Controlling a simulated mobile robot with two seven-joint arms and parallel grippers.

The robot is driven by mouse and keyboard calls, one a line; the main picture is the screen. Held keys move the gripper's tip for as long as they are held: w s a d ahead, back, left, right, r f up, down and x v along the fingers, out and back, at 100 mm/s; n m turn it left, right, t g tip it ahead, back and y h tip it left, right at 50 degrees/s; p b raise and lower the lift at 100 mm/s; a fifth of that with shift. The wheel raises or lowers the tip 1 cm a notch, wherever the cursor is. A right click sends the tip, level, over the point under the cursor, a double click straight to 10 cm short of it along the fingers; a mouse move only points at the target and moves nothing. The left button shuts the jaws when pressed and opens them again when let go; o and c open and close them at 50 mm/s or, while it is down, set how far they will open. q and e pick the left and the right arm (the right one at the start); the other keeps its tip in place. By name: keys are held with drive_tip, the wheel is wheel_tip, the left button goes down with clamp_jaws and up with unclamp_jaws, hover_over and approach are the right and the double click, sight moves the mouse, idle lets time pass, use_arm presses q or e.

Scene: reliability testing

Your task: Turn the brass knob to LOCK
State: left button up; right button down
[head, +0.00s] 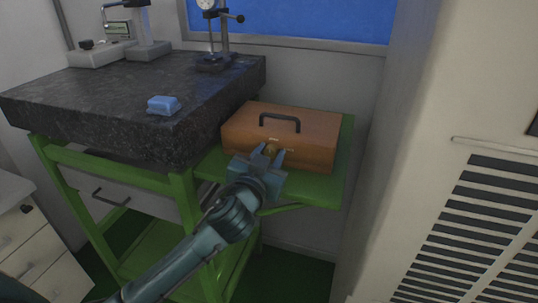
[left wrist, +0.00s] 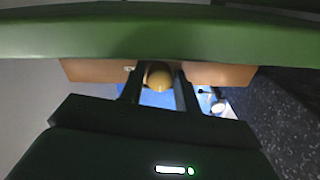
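The brass knob (head: 271,149) is on the front of an orange-brown box (head: 315,134) with a dark top handle. My left gripper (head: 269,156) is at the box front with one finger on each side of the knob. In the left wrist view, the knob (left wrist: 159,75) fills the gap between the fingers (left wrist: 161,86), which appear shut on it. The box front (left wrist: 90,71) lies just beyond. A small pale mark (left wrist: 129,69) shows beside the knob; I cannot read it. The knob's angle is unclear. My right gripper is not in view.
The box stands on a green shelf (head: 325,190) beside a dark granite table (head: 120,100). A pale vented cabinet (head: 450,150) stands at the right.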

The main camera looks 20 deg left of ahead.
use_arm(q)
drive_tip(key=c, duration=0.6)
